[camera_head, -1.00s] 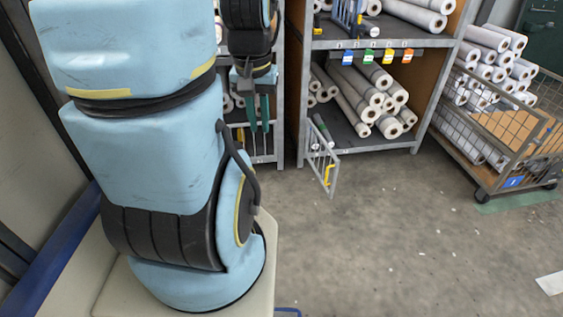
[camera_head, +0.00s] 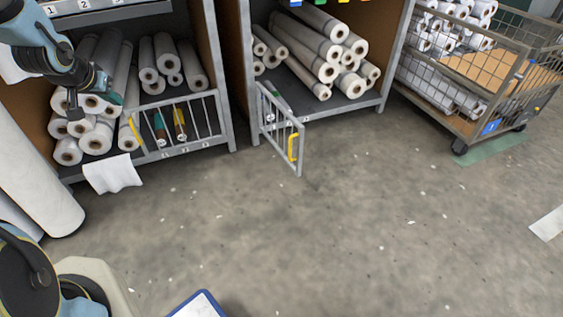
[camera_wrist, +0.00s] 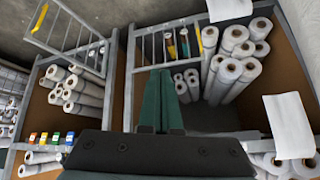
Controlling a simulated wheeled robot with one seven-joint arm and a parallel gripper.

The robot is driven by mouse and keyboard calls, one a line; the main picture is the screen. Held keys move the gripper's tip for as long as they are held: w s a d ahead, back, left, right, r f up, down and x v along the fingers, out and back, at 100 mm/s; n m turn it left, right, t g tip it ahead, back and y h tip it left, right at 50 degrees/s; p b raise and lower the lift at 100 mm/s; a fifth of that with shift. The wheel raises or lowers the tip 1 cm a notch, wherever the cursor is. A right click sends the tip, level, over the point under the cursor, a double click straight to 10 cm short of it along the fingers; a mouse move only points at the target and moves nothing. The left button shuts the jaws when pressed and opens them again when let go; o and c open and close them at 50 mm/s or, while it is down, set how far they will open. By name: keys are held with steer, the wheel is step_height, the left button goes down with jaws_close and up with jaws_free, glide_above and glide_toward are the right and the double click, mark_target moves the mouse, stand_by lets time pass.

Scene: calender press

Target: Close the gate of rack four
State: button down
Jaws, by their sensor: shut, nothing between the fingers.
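A barred gate (camera_head: 279,127) with a yellow handle (camera_head: 292,148) stands swung out from the lower bay of the right-hand rack (camera_head: 242,100). In the wrist view this open gate (camera_wrist: 66,42) is at the upper left, its yellow handle (camera_wrist: 40,18) at the far end. I cannot read which rack is number four. My gripper (camera_head: 113,99) is in front of the left-hand rack, apart from the open gate and to its left. In the wrist view its green fingers (camera_wrist: 160,74) are together and empty.
The left-hand rack's barred gate (camera_head: 180,124) lies across part of its lower bay; paper rolls (camera_head: 95,137) fill the bay beside it. A wire cart (camera_head: 465,125) stands at the right. A white sheet (camera_head: 112,174) hangs at the left rack's front. The middle floor is clear.

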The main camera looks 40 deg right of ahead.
steer(key=d+f+m+g+h+b, duration=0.1)
steer(key=d+f+m+h+b, duration=0.45)
steer(key=d+f+b, duration=1.1)
steer(key=s+d+f+m+g+h+b, duration=0.25)
steer(key=s+d+f+h+b, duration=0.2)
steer(key=d+f+b, duration=0.4)
steer(key=s+d+f+m+g+h+b, duration=0.2)
steer(key=s+d+f+g+h+b, duration=0.3)
steer(key=d+f, duration=0.6)
steer(key=s+d+f+t+y+b, duration=0.1)
steer(key=s+d+f+b, duration=0.1)
steer(key=d+b, duration=0.5)
steer(key=shift+d, duration=2.55)
